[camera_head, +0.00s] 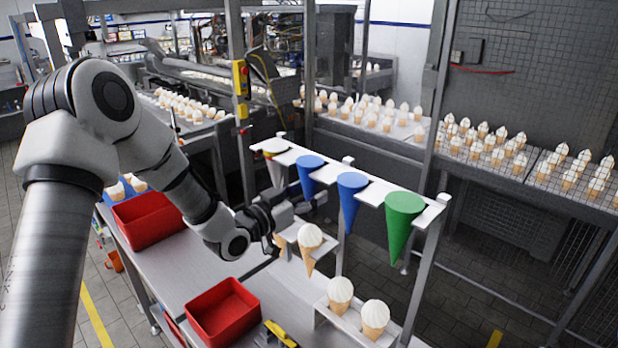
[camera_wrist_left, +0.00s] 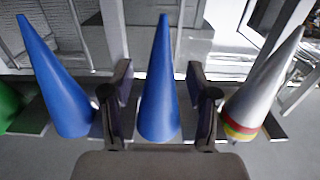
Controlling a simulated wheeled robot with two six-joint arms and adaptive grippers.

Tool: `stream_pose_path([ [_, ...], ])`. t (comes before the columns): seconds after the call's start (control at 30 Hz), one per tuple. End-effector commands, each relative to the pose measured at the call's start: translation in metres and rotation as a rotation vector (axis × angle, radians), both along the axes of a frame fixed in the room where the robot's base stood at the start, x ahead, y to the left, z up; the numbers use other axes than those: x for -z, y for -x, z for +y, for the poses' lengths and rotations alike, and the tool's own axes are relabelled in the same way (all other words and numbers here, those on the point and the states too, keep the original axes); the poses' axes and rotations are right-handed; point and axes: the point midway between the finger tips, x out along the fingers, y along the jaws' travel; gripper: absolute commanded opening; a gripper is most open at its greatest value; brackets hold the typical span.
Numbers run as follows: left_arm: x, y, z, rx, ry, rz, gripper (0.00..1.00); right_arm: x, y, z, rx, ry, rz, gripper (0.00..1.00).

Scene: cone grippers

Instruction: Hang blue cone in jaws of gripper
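A white rack (camera_head: 345,178) holds several cones hanging tip down: a silver one (camera_head: 274,165), two blue ones and a green one (camera_head: 403,222). My left gripper (camera_head: 303,204) is at the lower part of the left blue cone (camera_head: 307,175). In the left wrist view, this blue cone (camera_wrist_left: 160,85) stands between the two open fingers (camera_wrist_left: 160,100), with a narrow gap on each side. The other blue cone (camera_wrist_left: 57,85) is left of the fingers, and the banded silver cone (camera_wrist_left: 262,85) is right of them. My right gripper is not in view.
Ice-cream cones (camera_head: 311,242) stand in holders below the rack. Red bins (camera_head: 222,311) sit on the bench at left and front. A metal post (camera_head: 237,90) rises behind the gripper. Trays of cones (camera_head: 480,145) lie beyond the rack.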

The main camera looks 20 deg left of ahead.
Motion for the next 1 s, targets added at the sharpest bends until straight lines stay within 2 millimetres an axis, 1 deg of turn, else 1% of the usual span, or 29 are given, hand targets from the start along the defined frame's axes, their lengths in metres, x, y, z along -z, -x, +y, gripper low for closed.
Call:
stream_pose_path([
  [0.03, 0.0001, 0.0001, 0.0001, 0.000, 0.000, 0.000, 0.34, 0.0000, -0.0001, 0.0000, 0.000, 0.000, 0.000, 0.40],
  [0.07, 0.0001, 0.0002, 0.0001, 0.000, 0.000, 0.000, 0.24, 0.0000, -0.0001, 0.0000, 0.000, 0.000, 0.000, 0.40],
  [0.1, 0.0002, 0.0002, 0.0002, 0.000, 0.000, 0.000, 0.09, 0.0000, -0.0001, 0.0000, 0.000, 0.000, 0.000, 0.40],
  [0.13, 0.0002, 0.0002, 0.0002, 0.000, 0.000, 0.000, 0.08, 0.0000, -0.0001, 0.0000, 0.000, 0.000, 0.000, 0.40],
  [0.37, -0.0013, 0.0002, 0.0002, 0.000, 0.000, 0.000, 0.08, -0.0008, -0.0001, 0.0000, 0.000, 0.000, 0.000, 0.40],
  [0.63, -0.0093, 0.0002, 0.0002, 0.000, 0.000, 0.000, 0.08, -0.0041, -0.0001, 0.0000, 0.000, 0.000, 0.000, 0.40],
  [0.9, -0.0091, 0.0005, 0.0004, 0.000, 0.000, 0.000, 0.08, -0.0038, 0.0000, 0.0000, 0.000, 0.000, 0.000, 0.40],
  [1.0, -0.0092, 0.0034, 0.0018, -0.001, 0.001, 0.000, 0.08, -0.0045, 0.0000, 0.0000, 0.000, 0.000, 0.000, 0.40],
])
